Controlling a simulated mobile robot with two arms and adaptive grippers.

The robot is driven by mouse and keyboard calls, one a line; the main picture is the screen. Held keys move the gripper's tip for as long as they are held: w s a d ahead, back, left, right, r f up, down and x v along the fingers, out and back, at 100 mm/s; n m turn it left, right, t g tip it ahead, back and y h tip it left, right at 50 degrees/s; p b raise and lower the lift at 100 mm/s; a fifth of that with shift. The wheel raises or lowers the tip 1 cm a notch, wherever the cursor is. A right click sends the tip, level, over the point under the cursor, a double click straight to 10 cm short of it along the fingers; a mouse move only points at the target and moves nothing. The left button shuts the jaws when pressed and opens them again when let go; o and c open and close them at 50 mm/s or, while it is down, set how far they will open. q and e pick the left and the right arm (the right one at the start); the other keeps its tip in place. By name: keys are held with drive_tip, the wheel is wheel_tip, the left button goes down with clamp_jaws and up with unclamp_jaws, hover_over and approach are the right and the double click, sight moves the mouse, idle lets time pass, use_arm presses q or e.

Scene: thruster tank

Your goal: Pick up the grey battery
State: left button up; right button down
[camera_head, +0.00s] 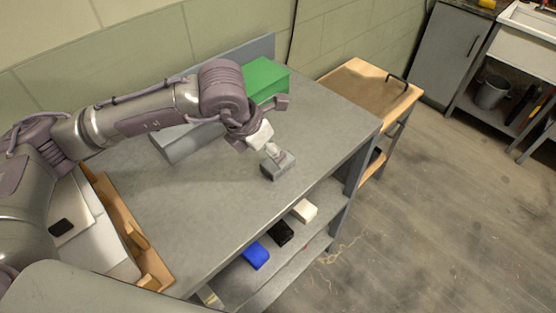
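The grey battery (279,168) is a small block on the grey workbench top, close to the front edge. My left gripper (271,149) reaches in from the left and points down at the battery, with its fingertips at or just above the battery's top. I cannot tell whether they touch it, or whether the fingers are open or shut. The battery's upper part is partly hidden by the gripper. My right gripper is not in view.
A green box (265,78) and a grey box (190,140) stand behind my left arm. White (305,211), black (281,233) and blue (256,255) blocks lie on the lower shelf. A wooden cart (365,88) stands beyond the bench. The bench's front-left top is clear.

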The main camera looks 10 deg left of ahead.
sight(268, 167)
use_arm(q)
drive_tip(key=shift+d+f+p, duration=0.15)
drive_tip(key=shift+f+p, duration=0.1)
drive_tip(key=shift+p, duration=0.05)
drive_tip(key=p+x, duration=0.1)
drive_tip(key=x, duration=0.2)
drive_tip(key=shift+d+f+p, duration=0.25)
drive_tip(key=shift+d+p, duration=0.15)
drive_tip(key=shift+w+d+f, duration=0.1)
drive_tip(key=shift+w+f, duration=0.15)
drive_tip(key=shift+f, duration=0.25)
drive_tip(key=shift+r, duration=0.1)
clamp_jaws()
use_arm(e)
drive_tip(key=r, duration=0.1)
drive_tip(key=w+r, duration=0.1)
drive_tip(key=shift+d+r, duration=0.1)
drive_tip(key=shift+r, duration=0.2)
